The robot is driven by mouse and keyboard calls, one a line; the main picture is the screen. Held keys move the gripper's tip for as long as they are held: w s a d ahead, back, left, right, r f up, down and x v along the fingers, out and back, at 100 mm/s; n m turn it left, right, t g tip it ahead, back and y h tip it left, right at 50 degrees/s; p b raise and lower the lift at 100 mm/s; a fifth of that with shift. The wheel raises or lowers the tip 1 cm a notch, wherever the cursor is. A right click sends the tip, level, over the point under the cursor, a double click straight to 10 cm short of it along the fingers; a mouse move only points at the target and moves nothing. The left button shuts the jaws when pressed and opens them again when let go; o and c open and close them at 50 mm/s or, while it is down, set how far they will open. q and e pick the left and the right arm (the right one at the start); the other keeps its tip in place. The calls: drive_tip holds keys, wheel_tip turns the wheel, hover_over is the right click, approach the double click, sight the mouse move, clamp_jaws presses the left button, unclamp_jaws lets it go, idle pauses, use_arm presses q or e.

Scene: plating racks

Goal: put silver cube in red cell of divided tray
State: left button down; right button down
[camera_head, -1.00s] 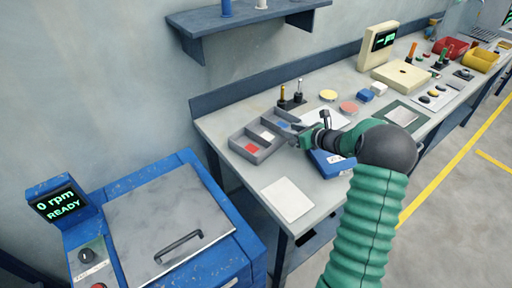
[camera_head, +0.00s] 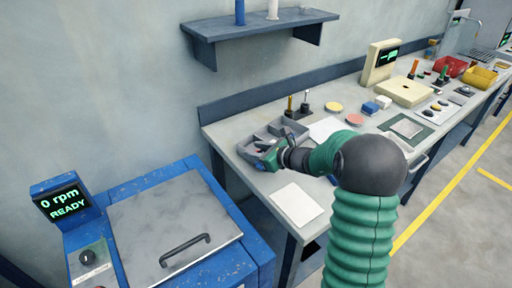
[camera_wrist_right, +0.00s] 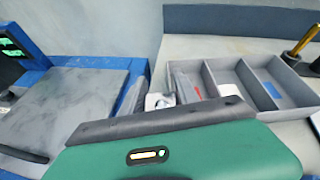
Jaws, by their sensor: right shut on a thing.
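The grey divided tray (camera_head: 244,151) stands on the bench near its left end. In the right wrist view the tray (camera_wrist_right: 243,75) shows its cells side by side. A strip of the red cell (camera_wrist_right: 197,92) shows at the left, beside cells with a white patch and a blue patch. My right gripper (camera_head: 268,156) is over the red-cell end of the tray and hides most of that cell in the head view. I cannot tell the cube's height above the tray. My left gripper is not in view.
A white sheet (camera_head: 297,204) lies in front of the tray. Two upright pegs (camera_head: 304,104) stand behind it. Yellow and pink discs and a blue block (camera_head: 370,108) lie to the right. A blue machine (camera_head: 170,235) stands left of the bench.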

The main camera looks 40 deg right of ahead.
drive_tip(key=w+d, duration=0.2)
drive_tip(key=w+d+f+p, duration=0.1)
drive_tip(key=w+d, duration=0.1)
drive_tip(key=d, duration=0.1)
drive_tip(key=shift+w+d, duration=0.2)
drive_tip(key=shift+d, duration=0.15)
drive_tip(key=f, duration=0.3)
drive_tip(key=shift+w+a+f+b, duration=0.15)
drive_tip(key=shift+w+f+b, duration=0.05)
drive_tip(key=shift+w+b, duration=0.1)
drive_tip(key=shift+a+r, duration=0.1)
drive_tip(key=shift+a, duration=0.05)
drive_tip(key=c, duration=1.2)
unclamp_jaws()
drive_tip(key=shift+s+d+f, duration=0.1)
drive_tip(key=shift+d+f, duration=0.15)
drive_tip(key=shift+a+r, duration=0.15)
